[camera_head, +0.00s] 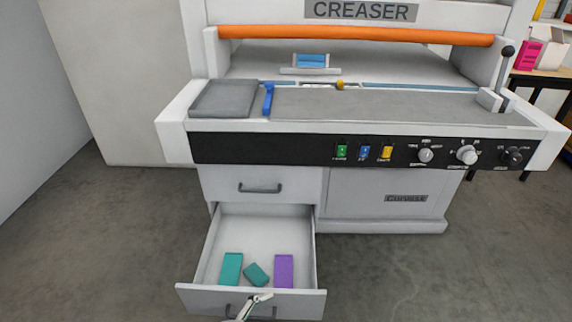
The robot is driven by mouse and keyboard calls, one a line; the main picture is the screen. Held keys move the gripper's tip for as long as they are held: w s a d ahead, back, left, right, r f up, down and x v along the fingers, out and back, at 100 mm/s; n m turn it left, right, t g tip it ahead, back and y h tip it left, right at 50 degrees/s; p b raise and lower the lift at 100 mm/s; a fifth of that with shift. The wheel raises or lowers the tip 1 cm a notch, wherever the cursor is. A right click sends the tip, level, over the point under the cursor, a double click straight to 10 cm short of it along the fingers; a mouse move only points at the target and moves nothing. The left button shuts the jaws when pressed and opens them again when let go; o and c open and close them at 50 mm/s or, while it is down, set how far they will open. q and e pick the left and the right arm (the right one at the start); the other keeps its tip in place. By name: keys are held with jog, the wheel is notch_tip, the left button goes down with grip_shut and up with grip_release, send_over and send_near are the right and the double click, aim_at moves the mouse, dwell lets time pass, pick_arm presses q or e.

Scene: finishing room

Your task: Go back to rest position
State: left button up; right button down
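One gripper (259,299) shows at the bottom edge, left of centre. Its arm enters from the lower left, so I take it as my left one. It is at the front panel of the open lower drawer (195,295), close to the drawer handle. Whether its fingers are open or shut, or touch the handle, I cannot tell. My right gripper is not in view. Inside the drawer lie a teal block (232,268), a smaller tilted teal block (257,274) and a purple block (284,271).
The creaser machine (360,200) stands ahead, with an orange bar (350,35) and a control panel with buttons and knobs. The upper drawer (225,185) is closed. The open drawer juts out towards me. Grey floor is free on both sides. A table (545,78) stands at the right.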

pick_arm(q)
jog(key=s+a+f+n+t+y+b, duration=0.1)
jog(key=s+a+f+n+y, duration=0.1)
jog(key=s+a+n, duration=0.5)
jog(key=s+a+f+n+t+y+b, duration=0.1)
jog(key=s+a+f+n+y+b, duration=0.15)
jog(key=a+n, duration=0.4)
notch_tip(320, 180, up, 6)
jog(key=s+a+p, duration=0.2)
jog(key=a+p, duration=0.1)
jog(key=p, duration=1)
jog(key=shift+p, duration=0.3)
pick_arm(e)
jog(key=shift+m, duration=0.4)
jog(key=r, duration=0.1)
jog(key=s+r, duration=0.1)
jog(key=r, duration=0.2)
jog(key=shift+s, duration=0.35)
pick_arm(q)
jog(key=shift+r, duration=0.1)
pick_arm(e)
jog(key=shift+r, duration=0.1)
